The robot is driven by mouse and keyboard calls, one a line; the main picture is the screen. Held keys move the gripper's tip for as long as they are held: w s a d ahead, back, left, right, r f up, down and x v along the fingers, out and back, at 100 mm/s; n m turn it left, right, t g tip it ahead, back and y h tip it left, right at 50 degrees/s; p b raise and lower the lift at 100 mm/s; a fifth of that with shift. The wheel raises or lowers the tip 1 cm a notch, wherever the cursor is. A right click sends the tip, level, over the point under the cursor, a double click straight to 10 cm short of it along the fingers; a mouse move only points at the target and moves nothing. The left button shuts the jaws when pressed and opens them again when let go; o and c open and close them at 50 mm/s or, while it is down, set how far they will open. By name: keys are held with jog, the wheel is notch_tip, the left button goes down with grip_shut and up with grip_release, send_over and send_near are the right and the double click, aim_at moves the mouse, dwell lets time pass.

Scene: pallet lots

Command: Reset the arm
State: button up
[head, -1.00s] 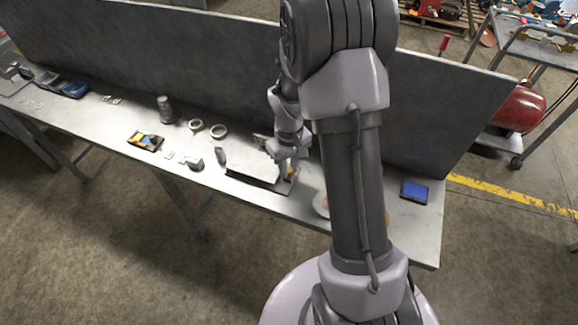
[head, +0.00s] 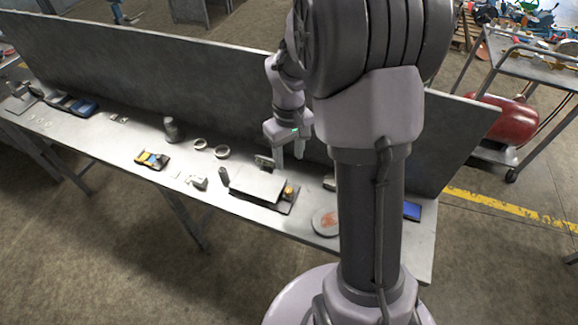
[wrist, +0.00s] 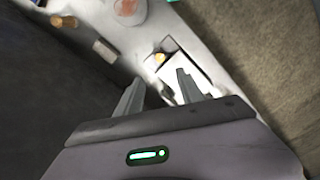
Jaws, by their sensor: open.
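My gripper (head: 289,160) is open and empty in the head view, raised above the workbench (head: 118,143) near the back panel. Its two fingers stand apart and point down. A flat grey block-like device (head: 258,184) on a dark base lies below and in front of it, with a brass-coloured knob at its right end. In the wrist view my gripper (wrist: 158,92) shows two spread fingers with nothing between them. The device (wrist: 178,62) lies beyond the fingertips there, apart from them. My upper arm hides part of the bench's right side.
A tall back panel (head: 130,75) stands behind the bench. A round plate (head: 326,222) with a reddish patch and a blue tray (head: 412,211) lie to the right. Rings (head: 221,152), a dark cylinder (head: 172,129) and a small tray (head: 152,160) lie left.

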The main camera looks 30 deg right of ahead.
notch_tip(320, 180, up, 2)
jog(key=shift+r, duration=0.2)
